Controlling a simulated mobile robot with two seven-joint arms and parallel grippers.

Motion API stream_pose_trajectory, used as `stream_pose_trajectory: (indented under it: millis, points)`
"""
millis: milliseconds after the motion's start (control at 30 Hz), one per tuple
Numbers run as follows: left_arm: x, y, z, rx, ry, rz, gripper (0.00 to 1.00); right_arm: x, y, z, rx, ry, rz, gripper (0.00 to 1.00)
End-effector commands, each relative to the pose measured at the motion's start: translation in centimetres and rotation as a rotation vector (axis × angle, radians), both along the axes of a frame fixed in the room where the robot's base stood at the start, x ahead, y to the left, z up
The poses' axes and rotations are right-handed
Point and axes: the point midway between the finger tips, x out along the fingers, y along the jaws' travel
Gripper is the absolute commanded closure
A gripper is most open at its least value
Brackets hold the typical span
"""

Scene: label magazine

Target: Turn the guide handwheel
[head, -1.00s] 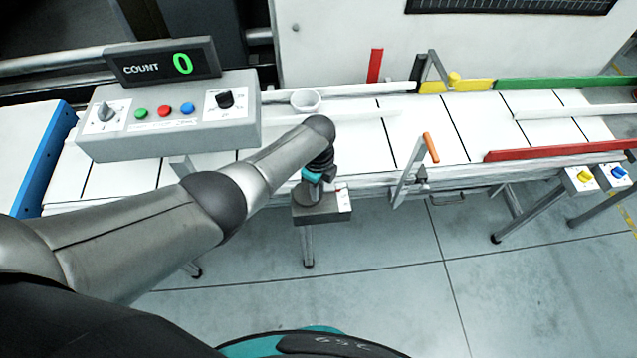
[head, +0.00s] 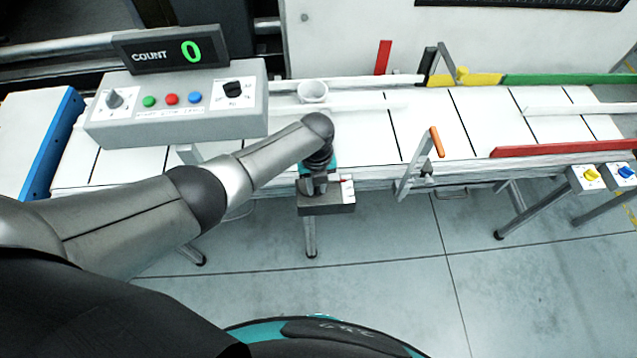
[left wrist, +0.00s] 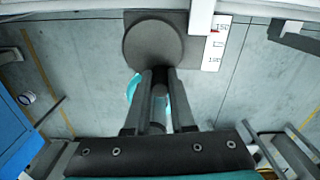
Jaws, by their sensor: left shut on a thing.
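The guide handwheel is a dark grey disc (left wrist: 152,45) on a grey box (head: 338,204) fixed below the conveyor's front edge. A white scale plate (left wrist: 214,45) with numbers and a small red mark sits beside it. My left gripper (left wrist: 160,78) points at the wheel's near rim, its two fingers closed around a grey upright handle (left wrist: 159,103). In the head view my left gripper (head: 317,184) is over the box and hides most of the wheel. My right gripper is not in view.
A control box (head: 180,118) with knobs and buttons stands on the conveyor at left, under a counter display (head: 170,50) reading 0. A white cup-like ring (head: 313,92) is on the belt. The floor in front is clear.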

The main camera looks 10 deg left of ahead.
Motion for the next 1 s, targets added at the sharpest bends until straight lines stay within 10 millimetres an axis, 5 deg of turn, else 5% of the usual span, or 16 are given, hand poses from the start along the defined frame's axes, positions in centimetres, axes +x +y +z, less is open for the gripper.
stream_pose_trajectory:
  millis: [667, 700, 1000]
  points:
    - [-0.12, 0.36, -0.02, 0.005, 0.002, -0.063, 1.00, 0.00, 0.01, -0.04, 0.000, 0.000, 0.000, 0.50]
    - [-0.12, 0.36, -0.02, 0.005, 0.002, -0.062, 0.75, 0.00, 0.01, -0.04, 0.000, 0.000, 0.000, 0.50]
    - [-0.08, 0.27, 0.00, 0.003, 0.000, -0.063, 0.48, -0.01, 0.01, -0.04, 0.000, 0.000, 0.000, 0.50]
